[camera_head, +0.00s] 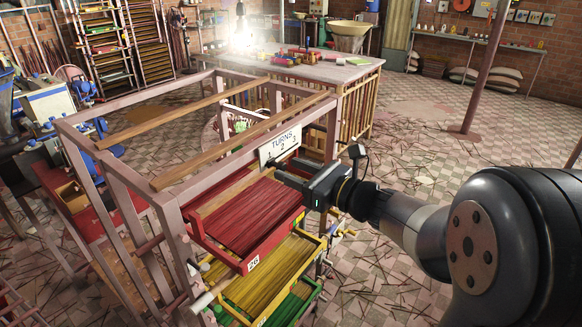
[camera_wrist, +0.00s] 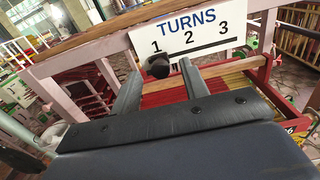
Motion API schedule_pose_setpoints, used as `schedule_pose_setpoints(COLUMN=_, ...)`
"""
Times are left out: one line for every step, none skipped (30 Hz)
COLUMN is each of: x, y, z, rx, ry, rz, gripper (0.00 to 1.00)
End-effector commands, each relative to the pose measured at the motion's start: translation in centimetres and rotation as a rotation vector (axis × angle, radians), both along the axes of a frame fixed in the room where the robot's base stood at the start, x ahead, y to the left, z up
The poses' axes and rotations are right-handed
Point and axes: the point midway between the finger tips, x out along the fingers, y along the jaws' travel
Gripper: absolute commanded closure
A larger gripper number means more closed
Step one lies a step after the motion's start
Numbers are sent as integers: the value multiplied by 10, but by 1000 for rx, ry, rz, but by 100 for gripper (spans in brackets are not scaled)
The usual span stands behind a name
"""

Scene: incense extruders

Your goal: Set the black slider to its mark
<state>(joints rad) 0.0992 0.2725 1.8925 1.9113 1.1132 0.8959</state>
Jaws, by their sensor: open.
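A white sign (camera_wrist: 190,38) reads "TURNS" with the numbers 1, 2 and 3 above a dark line. It also shows on the wooden rack in the head view (camera_head: 281,143). The black slider (camera_wrist: 157,66) is a dark rounded knob at the sign's lower left, just below the 1. My gripper (camera_wrist: 160,72) is open, with one finger on each side of the slider in the wrist view. I cannot tell whether either finger touches it. In the head view my gripper (camera_head: 287,170) is just below the sign. No other mark is clear.
The wooden rack (camera_head: 178,209) has top rails around my gripper. Below are a tray of red sticks (camera_head: 243,218) and a tray of yellow sticks (camera_head: 262,272). A table with coloured items (camera_head: 340,72) stands behind. Sticks litter the tiled floor at right.

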Motion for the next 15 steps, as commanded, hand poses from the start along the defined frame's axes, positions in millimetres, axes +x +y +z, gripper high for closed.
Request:
schedule_pose_setpoints(x=2, y=4, z=0, rx=0, ry=1, rz=2, gripper=57)
schedule_pose_setpoints(x=4, y=5, z=0, rx=0, ry=1, rz=2, gripper=57)
schedule_pose_setpoints(x=5, y=7, z=0, rx=0, ry=2, rz=1, gripper=57)
schedule_pose_setpoints(x=6, y=8, z=0, rx=0, ry=2, rz=0, gripper=57)
schedule_pose_setpoints(x=6, y=8, z=0, rx=0, ry=2, rz=0, gripper=57)
schedule_pose_setpoints(x=6, y=9, z=0, rx=0, ry=1, rz=-1, gripper=57)
schedule_pose_setpoints(x=7, y=9, z=0, rx=0, ry=1, rz=-1, gripper=57)
schedule_pose_setpoints(x=7, y=9, z=0, rx=0, ry=1, rz=-1, gripper=57)
schedule_pose_setpoints(x=7, y=9, z=0, rx=0, ry=1, rz=-1, gripper=57)
schedule_pose_setpoints(x=7, y=9, z=0, rx=0, ry=1, rz=-1, gripper=57)
schedule_pose_setpoints(x=7, y=9, z=0, rx=0, ry=1, rz=-1, gripper=57)
schedule_pose_setpoints(x=7, y=9, z=0, rx=0, ry=1, rz=-1, gripper=57)
schedule_pose_setpoints(x=7, y=9, z=0, rx=0, ry=1, rz=-1, gripper=57)
schedule_pose_setpoints(x=7, y=8, z=0, rx=0, ry=1, rz=-1, gripper=60)
schedule_pose_setpoints(x=7, y=8, z=0, rx=0, ry=1, rz=-1, gripper=63)
